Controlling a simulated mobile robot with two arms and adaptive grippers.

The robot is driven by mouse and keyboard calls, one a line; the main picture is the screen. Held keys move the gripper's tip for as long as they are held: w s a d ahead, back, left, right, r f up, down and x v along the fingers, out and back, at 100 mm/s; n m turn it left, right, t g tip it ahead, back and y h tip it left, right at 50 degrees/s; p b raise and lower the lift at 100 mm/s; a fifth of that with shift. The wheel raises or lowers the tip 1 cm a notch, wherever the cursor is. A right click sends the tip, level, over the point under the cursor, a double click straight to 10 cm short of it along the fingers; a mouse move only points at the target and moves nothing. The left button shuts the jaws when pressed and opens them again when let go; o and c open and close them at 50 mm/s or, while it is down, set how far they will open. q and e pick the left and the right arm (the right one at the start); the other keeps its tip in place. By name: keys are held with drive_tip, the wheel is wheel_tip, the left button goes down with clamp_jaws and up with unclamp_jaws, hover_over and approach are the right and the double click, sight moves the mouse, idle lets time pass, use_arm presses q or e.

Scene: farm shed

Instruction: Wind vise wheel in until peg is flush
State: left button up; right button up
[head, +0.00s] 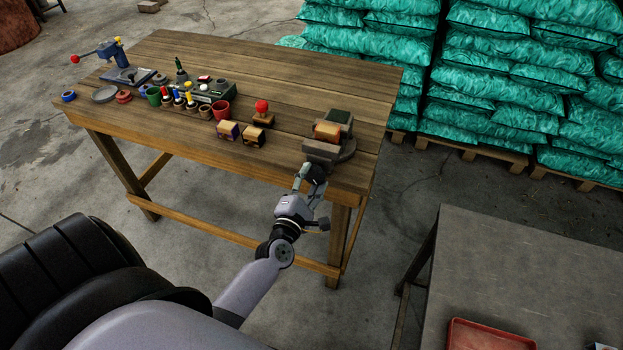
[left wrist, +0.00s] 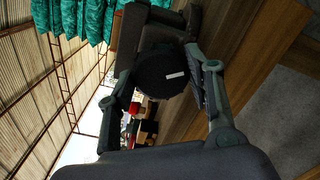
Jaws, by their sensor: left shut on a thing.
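The grey vise (head: 322,149) is mounted at the right front corner of the wooden workbench (head: 270,65). A light wooden block (head: 327,131) sits between its jaws. The dark round vise wheel (head: 317,172) faces the bench's front edge. In the left wrist view the wheel (left wrist: 158,76) is a black disc with a short white mark on its face, tilted a little. My left gripper (head: 311,181) is shut on the wheel, one finger on each side. I cannot make out the peg or whether it is flush. My right gripper is not in view.
Cups, bottles and tools crowd the bench's left half. Stacked green sacks (head: 500,75) stand behind. A grey table (head: 530,280) with a red tray (head: 488,333) is at the lower right.

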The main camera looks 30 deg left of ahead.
use_arm(q)
drive_tip(key=shift+r, duration=0.1)
drive_tip(key=c, duration=0.4)
drive_tip(key=shift+o, duration=0.2)
